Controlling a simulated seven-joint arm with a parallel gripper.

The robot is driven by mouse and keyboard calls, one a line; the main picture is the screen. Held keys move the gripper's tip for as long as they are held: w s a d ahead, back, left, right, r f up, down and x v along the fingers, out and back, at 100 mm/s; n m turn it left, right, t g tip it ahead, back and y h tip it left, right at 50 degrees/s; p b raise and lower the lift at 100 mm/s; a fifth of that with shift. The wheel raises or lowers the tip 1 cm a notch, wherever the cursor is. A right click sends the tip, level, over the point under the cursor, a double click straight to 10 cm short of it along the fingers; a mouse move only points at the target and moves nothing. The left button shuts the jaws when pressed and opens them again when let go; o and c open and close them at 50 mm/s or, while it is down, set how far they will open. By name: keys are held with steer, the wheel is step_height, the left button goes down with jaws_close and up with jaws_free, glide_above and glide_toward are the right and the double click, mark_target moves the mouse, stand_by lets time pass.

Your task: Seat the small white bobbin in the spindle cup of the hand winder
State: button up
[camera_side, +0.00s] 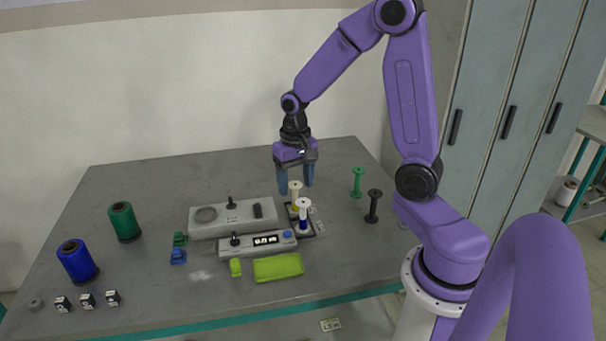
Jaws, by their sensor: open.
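My gripper (296,188) is open and points down over the back right of the work area, its two blue fingers apart. A white bobbin with a yellow lower part (295,196) stands upright just below and between the fingertips in this view. I cannot tell whether the fingers are around it or behind it. A second white bobbin, with a blue lower part (304,214), stands in front of it. Both stand at a dark tray (318,224). A grey device with a black knob (225,226) and a slimmer one with a lit display (238,249) lie left; which is the winder, and its cup, are unclear.
A green spool (357,183) and a black spool (373,207) stand to the right. Large green (124,223) and blue (77,262) thread spools stand left. A lime case (278,267), small clips and several dark cubes lie in front. The table's back left is clear.

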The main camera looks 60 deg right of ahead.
mark_target(303, 202)
steer(key=d+m, duration=0.1)
steer(key=d, duration=0.1)
steer(key=w+d+f+m, duration=0.1)
steer(key=d, duration=0.1)
steer(key=d+f+m, duration=0.1)
steer(key=d, duration=0.1)
steer(key=shift+w+m, duration=0.3)
steer(key=shift+f, duration=3.7)
steer(key=shift+c, duration=0.3)
steer(key=c, duration=0.6)
steer(key=shift+r, duration=0.15)
